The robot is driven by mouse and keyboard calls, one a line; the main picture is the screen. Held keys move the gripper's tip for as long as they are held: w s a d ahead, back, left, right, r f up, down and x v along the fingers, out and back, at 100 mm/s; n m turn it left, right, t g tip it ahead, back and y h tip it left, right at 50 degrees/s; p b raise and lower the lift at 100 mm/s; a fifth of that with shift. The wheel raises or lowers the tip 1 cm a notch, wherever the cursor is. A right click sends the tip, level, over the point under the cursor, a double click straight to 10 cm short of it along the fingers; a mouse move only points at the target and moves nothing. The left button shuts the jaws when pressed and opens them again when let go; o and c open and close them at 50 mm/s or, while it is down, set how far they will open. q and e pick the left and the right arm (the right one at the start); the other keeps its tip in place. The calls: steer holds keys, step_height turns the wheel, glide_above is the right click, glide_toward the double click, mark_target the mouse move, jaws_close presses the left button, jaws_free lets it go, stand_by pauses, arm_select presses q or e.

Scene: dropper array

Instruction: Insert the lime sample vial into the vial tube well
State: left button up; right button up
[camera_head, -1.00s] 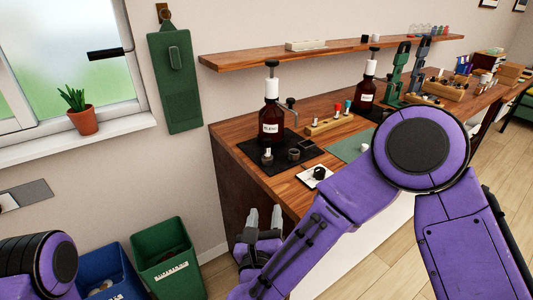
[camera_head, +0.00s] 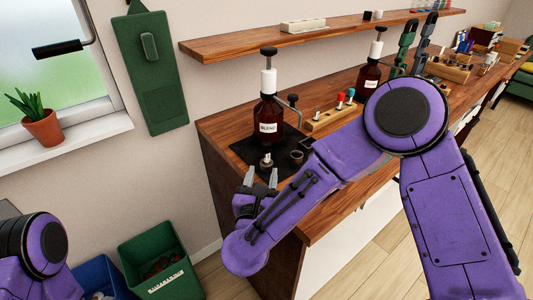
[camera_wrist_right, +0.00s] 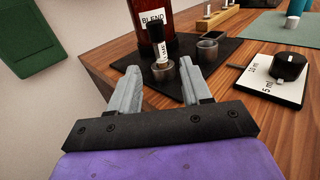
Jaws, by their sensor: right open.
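A small vial (camera_wrist_right: 158,42) with a dark cap and a white label, seemingly reading LIME, stands at a slight tilt in a round grey metal holder (camera_wrist_right: 163,72) on the black mat. The holder also shows in the head view (camera_head: 267,163). Beside it on the mat is a dark round cup (camera_wrist_right: 207,49), possibly the tube well; I cannot tell for sure. My right gripper (camera_wrist_right: 163,88) is open and empty. Its fingers point towards the vial, one to each side of it in the wrist view, apparently short of it. My left gripper is out of view.
The brown BLEND bottle (camera_head: 268,117) stands right behind the vial. A wooden rack (camera_head: 331,118) with coloured-top pieces is to the right. A white card with a black knob (camera_wrist_right: 275,79) lies near the table's front. A wooden shelf (camera_head: 225,48) hangs above.

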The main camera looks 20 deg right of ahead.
mark_target(266, 158)
steer(key=p+x, duration=0.2)
steer(key=x, duration=0.3)
steer(key=shift+w+d, duration=0.1)
steer(key=shift+w, duration=0.15)
steer(key=shift+w+d+f, duration=0.1)
steer(key=shift+w, duration=0.05)
jaws_close()
